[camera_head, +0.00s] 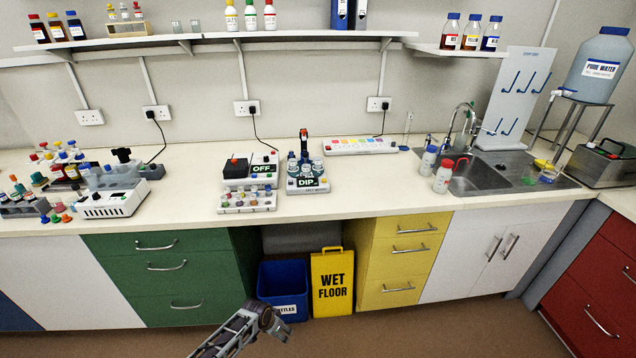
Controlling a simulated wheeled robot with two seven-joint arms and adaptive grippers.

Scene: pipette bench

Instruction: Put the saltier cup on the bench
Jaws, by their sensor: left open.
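Several small cups (305,167) sit in a block labelled DIP (307,184) in the middle of the bench. A dark upright item with a red part (303,140) stands behind them. Left of the block is a device with a dark display reading OFF (263,169). I cannot tell which cup is saltier. My left gripper (272,322) is low at the bottom centre, in front of the cabinets and well short of the cups. It is open and I see nothing in it. My right gripper is not in view.
Racks of coloured vials and a white device (112,200) crowd the left. A blue bin (284,280) and a yellow WET FLOOR sign (332,283) stand under the bench.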

